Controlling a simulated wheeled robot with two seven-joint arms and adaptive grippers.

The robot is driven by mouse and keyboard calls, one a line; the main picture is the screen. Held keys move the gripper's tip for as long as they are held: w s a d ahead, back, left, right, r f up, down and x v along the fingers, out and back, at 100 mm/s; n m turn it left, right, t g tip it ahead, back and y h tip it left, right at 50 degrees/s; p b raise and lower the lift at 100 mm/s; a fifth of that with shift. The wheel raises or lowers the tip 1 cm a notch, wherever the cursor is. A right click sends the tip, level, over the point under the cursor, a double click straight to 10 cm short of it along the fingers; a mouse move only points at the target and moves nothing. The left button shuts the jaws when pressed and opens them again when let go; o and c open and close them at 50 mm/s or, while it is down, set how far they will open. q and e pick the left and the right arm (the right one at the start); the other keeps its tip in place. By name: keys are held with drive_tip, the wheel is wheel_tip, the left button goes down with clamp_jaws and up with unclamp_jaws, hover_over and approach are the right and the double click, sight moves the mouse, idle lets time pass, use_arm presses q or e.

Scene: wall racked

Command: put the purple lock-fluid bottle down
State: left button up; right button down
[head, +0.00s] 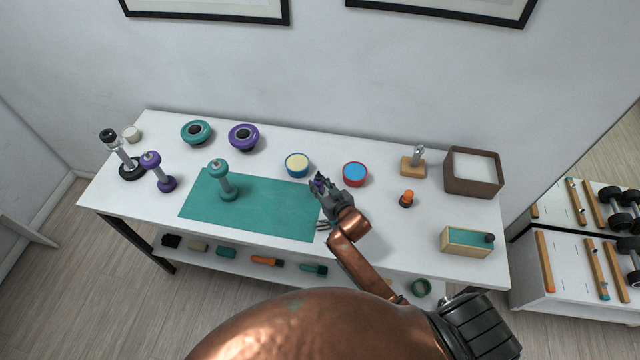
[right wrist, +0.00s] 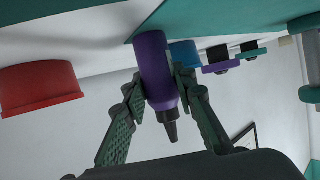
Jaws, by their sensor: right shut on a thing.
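The purple lock-fluid bottle (right wrist: 157,68) has a dark nozzle and sits between the fingers of my right gripper (right wrist: 160,82), which is shut on it. In the head view my right gripper (head: 322,188) is over the right end of the teal mat (head: 265,215). Only a small purple part of the bottle (head: 319,181) shows there. In the right wrist view the bottle's base is close to the mat's edge and the white tabletop; I cannot tell whether it touches. My left gripper is not in view.
A red tin (head: 355,175) and a blue tin (head: 297,165) stand close behind the gripper. An orange-topped piece (head: 407,199) and wooden box (head: 467,242) are to the right. The mat's front middle is clear.

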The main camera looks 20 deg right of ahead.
drive_tip(key=c, duration=1.6)
unclamp_jaws()
drive_tip(key=shift+f, duration=0.1)
drive_tip(key=shift+r, duration=0.2)
drive_tip(key=v, duration=1.2)
drive_tip(key=shift+f+p, duration=0.1)
drive_tip(key=shift+p, duration=0.25)
